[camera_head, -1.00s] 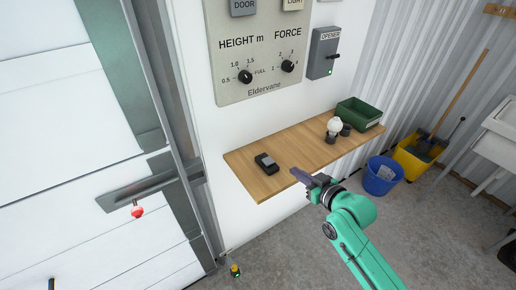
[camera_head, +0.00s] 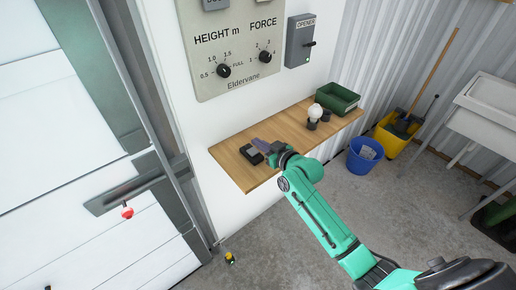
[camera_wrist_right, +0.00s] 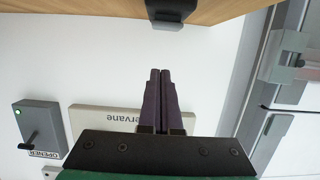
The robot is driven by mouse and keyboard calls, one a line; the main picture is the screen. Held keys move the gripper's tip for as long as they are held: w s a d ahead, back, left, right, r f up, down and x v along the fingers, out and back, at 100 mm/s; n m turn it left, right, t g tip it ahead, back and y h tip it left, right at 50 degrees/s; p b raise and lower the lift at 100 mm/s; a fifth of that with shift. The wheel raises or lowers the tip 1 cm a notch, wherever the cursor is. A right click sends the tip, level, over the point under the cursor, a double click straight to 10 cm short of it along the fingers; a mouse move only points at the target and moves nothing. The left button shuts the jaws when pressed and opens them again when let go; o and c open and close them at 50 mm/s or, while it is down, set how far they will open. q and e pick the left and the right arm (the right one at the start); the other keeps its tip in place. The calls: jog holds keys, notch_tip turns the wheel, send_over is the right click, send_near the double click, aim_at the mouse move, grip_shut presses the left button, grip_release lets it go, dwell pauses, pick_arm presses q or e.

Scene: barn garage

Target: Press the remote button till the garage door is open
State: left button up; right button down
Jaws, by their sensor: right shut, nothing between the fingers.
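The remote (camera_head: 251,155), a small dark box, lies on the wooden shelf (camera_head: 235,167) near its left end. It also shows at the top of the right wrist view (camera_wrist_right: 168,8), which is upside down. My right gripper (camera_head: 260,144) is shut and empty, its purple fingers close to the remote; they hide part of it in the head view. In the right wrist view the fingertips (camera_wrist_right: 160,75) are apart from the remote. Whether the button is pressed cannot be seen. The white panelled garage door (camera_head: 70,215) fills the left and looks shut. My left gripper is out of view.
A bulb (camera_head: 314,111) and a green bin (camera_head: 337,98) stand on the shelf's right part. Above are a control panel (camera_head: 235,85) and a grey opener box (camera_head: 297,50) with a green light. Blue (camera_head: 364,155) and yellow (camera_head: 391,146) buckets stand on the floor at right.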

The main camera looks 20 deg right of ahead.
aim_at(258, 157)
jog(key=f, duration=0.3)
jog(key=shift+w+a+f, duration=0.15)
jog(key=shift+w+f, duration=0.15)
jog(key=shift+f, duration=0.25)
